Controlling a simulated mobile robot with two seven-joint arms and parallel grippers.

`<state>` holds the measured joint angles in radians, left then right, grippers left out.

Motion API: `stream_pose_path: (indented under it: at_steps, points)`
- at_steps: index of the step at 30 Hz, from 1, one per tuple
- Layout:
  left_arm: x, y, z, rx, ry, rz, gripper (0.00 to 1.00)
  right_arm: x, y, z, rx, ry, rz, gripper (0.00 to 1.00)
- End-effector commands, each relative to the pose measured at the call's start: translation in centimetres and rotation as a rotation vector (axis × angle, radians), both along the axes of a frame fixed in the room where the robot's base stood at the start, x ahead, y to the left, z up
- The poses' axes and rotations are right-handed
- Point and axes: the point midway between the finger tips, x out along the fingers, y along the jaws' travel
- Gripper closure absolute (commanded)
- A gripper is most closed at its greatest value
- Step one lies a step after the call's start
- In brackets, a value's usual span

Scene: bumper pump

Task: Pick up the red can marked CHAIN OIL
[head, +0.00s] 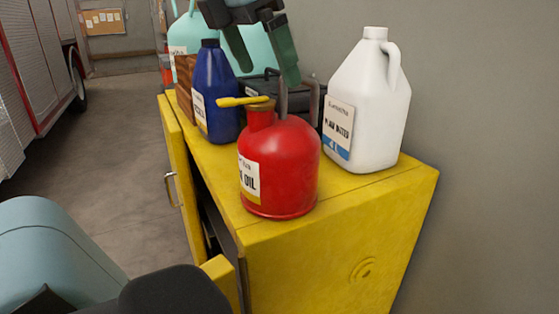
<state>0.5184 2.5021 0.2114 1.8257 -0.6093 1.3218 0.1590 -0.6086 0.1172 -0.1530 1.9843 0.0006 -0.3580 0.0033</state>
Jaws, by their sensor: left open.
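The red can (280,162) stands upright on the yellow cabinet top, near its front left edge. Its label is partly turned away; I read only "OIL" at its end. It has a yellow lever (243,101) at the top left and a grey spout and handle rising at the upper right. My left gripper (268,77) is open above the can, with its two green fingers pointing down. The right finger's tip overlaps the top of the spout in the picture; I cannot tell if they touch. Nothing is held between the fingers.
A white jug (372,105) stands right of the can, and a blue bottle (216,95) behind left. A pale green container (184,32), a brown object and a black case (256,88) are further back. The yellow cabinet (350,225) has an open door at left; a wall is at right.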

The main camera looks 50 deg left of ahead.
Motion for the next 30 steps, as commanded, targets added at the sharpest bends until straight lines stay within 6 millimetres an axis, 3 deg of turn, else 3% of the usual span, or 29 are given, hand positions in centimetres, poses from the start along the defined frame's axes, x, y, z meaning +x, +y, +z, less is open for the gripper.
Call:
stream_pose_path:
  at_steps: [6,13,22,30]
  points:
    - [0.8,0.0,-2.0,0.001,0.004,0.0,0.01,-0.1,-0.1,0.0,-0.003,0.001,0.003,1.0]
    - [1.1,0.1,-2.7,0.0,0.004,0.0,0.01,0.1,-0.1,0.2,-0.003,-0.004,0.002,1.0]
    - [2.6,0.4,-6.3,0.0,0.004,0.0,0.01,0.7,0.0,1.0,0.001,-0.02,-0.003,1.0]
    - [2.9,0.3,-6.9,0.0,0.002,0.0,0.01,0.6,0.2,0.9,0.006,-0.018,-0.008,1.0]
